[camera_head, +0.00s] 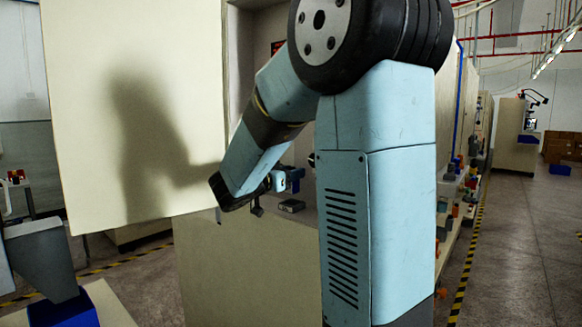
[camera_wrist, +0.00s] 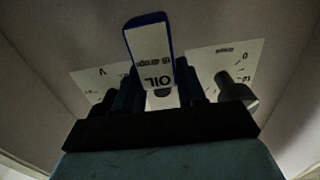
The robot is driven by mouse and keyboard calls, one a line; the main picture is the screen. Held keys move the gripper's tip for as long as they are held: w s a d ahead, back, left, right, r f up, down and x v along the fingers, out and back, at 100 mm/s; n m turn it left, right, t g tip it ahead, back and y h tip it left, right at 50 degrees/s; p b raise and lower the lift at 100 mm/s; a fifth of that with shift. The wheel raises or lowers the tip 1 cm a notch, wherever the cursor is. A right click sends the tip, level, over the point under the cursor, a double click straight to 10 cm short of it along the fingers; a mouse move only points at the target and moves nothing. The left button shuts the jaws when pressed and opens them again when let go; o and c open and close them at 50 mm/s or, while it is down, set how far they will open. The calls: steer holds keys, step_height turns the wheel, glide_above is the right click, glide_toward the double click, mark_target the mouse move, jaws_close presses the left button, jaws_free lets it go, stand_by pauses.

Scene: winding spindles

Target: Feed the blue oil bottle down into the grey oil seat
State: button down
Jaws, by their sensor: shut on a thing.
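A blue bottle with a white label reading OIL (camera_wrist: 150,50) sits between the fingers of my gripper (camera_wrist: 158,88) in the wrist view. The lettering appears upside down there, and the fingers are shut on the bottle. In the head view my gripper is at the lower end of my arm, largely hidden, and I cannot make out the bottle. A small dark grey block (camera_head: 291,205) lies on the bench beside my arm. I cannot tell whether it is the oil seat. No seat shows clearly in the wrist view.
In the wrist view a grey knob (camera_wrist: 236,88) stands before a white dial card (camera_wrist: 226,58) at right; another white card (camera_wrist: 92,82) is at left. In the head view a large pale panel (camera_head: 130,110) stands left of my arm. An open floor aisle (camera_head: 520,240) lies right.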

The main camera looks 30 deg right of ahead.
steer(key=shift+f, duration=0.85)
steer(key=shift+f, duration=1.5)
stand_by(1.3)
steer(key=c, duration=0.6)
jaws_free()
steer(key=v, duration=1.3)
steer(key=shift+s+a, duration=0.15)
steer(key=shift+a, duration=0.2)
